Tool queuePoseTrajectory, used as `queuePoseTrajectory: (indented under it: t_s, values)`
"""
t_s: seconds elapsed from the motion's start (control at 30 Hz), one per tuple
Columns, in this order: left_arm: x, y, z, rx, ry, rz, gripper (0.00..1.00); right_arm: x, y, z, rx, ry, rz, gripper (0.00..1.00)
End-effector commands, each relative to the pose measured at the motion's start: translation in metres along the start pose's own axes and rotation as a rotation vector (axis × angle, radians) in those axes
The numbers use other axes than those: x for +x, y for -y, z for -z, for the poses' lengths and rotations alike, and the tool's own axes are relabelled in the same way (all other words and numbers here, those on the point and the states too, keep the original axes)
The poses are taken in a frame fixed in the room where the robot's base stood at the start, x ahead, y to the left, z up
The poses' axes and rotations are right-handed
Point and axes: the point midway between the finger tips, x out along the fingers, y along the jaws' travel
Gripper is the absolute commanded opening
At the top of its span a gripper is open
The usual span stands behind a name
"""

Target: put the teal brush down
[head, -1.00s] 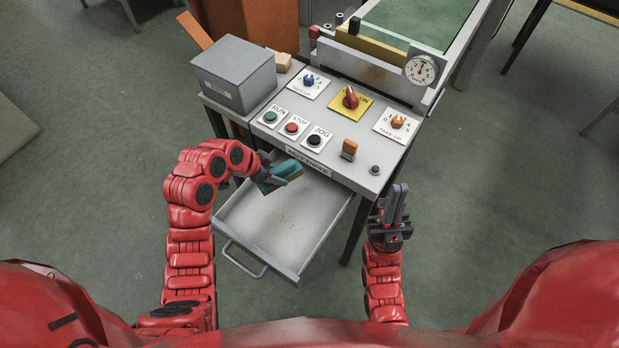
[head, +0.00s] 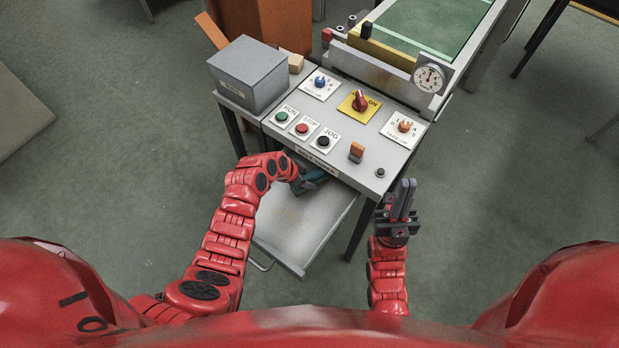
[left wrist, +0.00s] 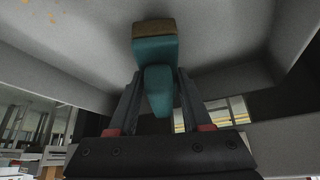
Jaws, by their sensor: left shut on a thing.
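The teal brush (left wrist: 156,50) is between the fingers of my left gripper (left wrist: 157,92) in the left wrist view, with its tan bristle side toward the drawer floor. In the head view the brush (head: 314,180) is partly hidden by the console edge and my left gripper (head: 304,184). My left gripper is shut on it, low at the back of the open drawer (head: 326,238). I cannot tell whether the brush touches the drawer floor. My right gripper (head: 403,203) is right of the drawer, pointing up; its fingers look close together, and their gap is unclear.
The console (head: 350,134) overhangs the drawer's back and carries several buttons and knobs. A grey box (head: 248,76) stands at its left, with a tan block (head: 295,63) beside it. The drawer's front part is clear, with faint crumbs. A table leg (head: 358,230) stands between the drawer and my right arm.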

Motion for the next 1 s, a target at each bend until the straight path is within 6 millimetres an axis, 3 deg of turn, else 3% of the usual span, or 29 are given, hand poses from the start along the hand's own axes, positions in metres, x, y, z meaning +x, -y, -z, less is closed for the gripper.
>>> queuePoseTrajectory:
  t_s: [0.07, 0.67, 0.7, 0.83, 1.0]
  values:
    - [0.003, 0.000, 0.011, 0.001, -0.001, 0.000, 0.00, 0.007, 0.000, 0.001, 0.000, 0.000, 0.000, 0.00]
    - [0.018, 0.000, -0.001, 0.001, -0.002, 0.000, 0.00, 0.004, 0.000, 0.001, 0.000, 0.000, 0.000, 0.00]
    - [0.016, -0.001, 0.000, 0.001, -0.001, -0.001, 0.57, 0.006, 0.000, 0.001, 0.000, 0.000, 0.000, 0.00]
    - [0.016, -0.001, 0.000, 0.001, -0.001, -0.001, 0.79, 0.007, 0.000, 0.001, 0.000, 0.000, 0.000, 0.00]
    - [0.016, -0.001, 0.000, 0.001, -0.001, -0.001, 0.79, 0.007, 0.000, 0.001, 0.000, 0.000, 0.000, 0.00]
